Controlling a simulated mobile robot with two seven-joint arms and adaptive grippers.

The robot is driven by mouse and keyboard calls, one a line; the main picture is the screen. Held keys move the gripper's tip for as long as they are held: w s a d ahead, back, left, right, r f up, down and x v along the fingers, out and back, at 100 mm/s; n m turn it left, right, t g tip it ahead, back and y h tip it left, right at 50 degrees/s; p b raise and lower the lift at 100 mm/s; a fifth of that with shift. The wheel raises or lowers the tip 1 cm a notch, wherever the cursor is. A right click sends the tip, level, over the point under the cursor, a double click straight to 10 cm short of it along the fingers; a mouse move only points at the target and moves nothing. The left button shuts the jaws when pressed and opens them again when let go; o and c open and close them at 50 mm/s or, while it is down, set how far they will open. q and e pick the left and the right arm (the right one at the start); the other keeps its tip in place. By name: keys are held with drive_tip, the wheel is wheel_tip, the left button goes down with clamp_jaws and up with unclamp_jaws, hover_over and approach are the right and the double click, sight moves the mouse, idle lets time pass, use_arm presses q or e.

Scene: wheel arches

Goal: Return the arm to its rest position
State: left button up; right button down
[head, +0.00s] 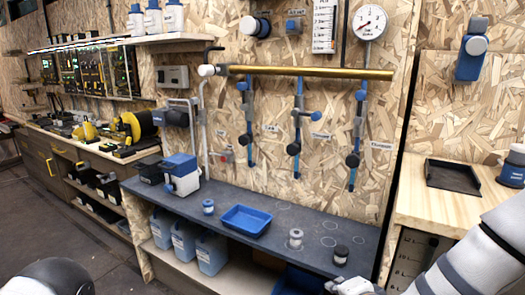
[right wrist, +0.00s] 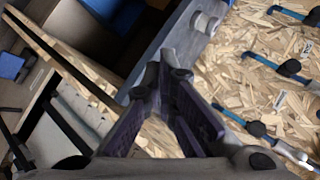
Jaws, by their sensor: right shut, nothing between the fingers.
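My right arm (head: 475,255) comes in from the lower right of the head view. Its gripper (head: 352,287) shows only in part at the bottom edge, in front of the dark workbench (head: 290,222). In the right wrist view the two fingers of the right gripper (right wrist: 165,75) meet at their tips, with nothing between them. A rounded dark and white part of my own body (head: 50,278) shows at the lower left. My left gripper is not in view.
A blue tray (head: 246,220), small jars (head: 296,238) and a blue and white box (head: 181,174) stand on the workbench. A brass pipe (head: 310,72) with blue-handled valves runs along the wall above. A wooden bench (head: 435,210) with a black tray (head: 453,176) stands at right.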

drive_tip(key=s+f+n+g+p, duration=0.1)
drive_tip(key=s+f+n+g, duration=0.4)
drive_tip(key=s, duration=0.7)
drive_tip(key=s+f+n+g, duration=0.2)
drive_tip(key=s+f, duration=0.5)
drive_tip(key=s, duration=0.4)
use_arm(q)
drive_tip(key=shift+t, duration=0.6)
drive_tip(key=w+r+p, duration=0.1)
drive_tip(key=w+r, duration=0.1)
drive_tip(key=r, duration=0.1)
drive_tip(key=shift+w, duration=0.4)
use_arm(e)
drive_tip(key=s+d+n+g, duration=0.2)
drive_tip(key=s+n+g, duration=0.1)
drive_tip(key=s, duration=0.8)
drive_tip(key=s+d+n+g+h, duration=0.1)
drive_tip(key=s+d+n+g, duration=0.2)
drive_tip(key=s, duration=0.9)
drive_tip(key=shift+g, duration=0.4)
